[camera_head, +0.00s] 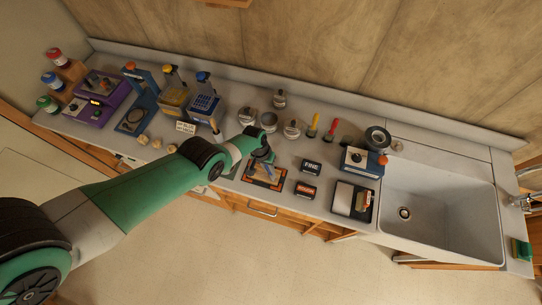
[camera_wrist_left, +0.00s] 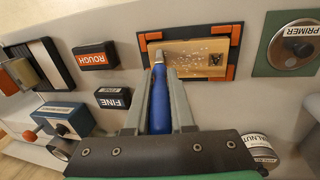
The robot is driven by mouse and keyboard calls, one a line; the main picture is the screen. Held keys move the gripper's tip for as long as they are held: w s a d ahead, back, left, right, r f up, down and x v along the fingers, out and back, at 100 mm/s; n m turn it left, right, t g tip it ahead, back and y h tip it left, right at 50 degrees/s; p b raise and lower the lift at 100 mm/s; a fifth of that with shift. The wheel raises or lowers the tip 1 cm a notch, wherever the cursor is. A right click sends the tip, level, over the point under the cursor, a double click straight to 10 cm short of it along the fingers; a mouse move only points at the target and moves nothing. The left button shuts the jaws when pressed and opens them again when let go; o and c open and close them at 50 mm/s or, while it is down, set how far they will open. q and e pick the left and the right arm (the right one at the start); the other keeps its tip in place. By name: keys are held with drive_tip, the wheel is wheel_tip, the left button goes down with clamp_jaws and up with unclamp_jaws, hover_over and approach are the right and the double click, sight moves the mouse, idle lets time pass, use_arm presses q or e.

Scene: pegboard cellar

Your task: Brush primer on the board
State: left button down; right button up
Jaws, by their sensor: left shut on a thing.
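The board (camera_wrist_left: 208,57) is pale wood with white specks and a dark mark at one end. It lies on a dark mat with orange corners (camera_head: 279,185). My left gripper (camera_wrist_left: 160,75) is shut on a brush with a blue handle (camera_wrist_left: 160,105), and its tip is at the board's edge in the left wrist view. I cannot tell whether the bristles touch the wood. In the head view my left gripper (camera_head: 264,156) is over the mat and hides part of the board. A round container labelled PRIMER (camera_wrist_left: 291,50) stands on a green pad beside the mat. My right gripper is not in view.
A FINE block (camera_head: 311,166) and a ROUGH block (camera_head: 305,190) lie right of the mat. Farther right are a tray (camera_head: 344,199) and a sink (camera_head: 440,211). Several tins (camera_head: 269,121) stand behind. Machines, including a purple one (camera_head: 98,97), fill the left.

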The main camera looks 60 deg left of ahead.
use_arm(q)
drive_tip(key=shift+s+a+f, duration=0.1)
drive_tip(key=shift+s+a, duration=0.4)
drive_tip(key=shift+a, duration=0.1)
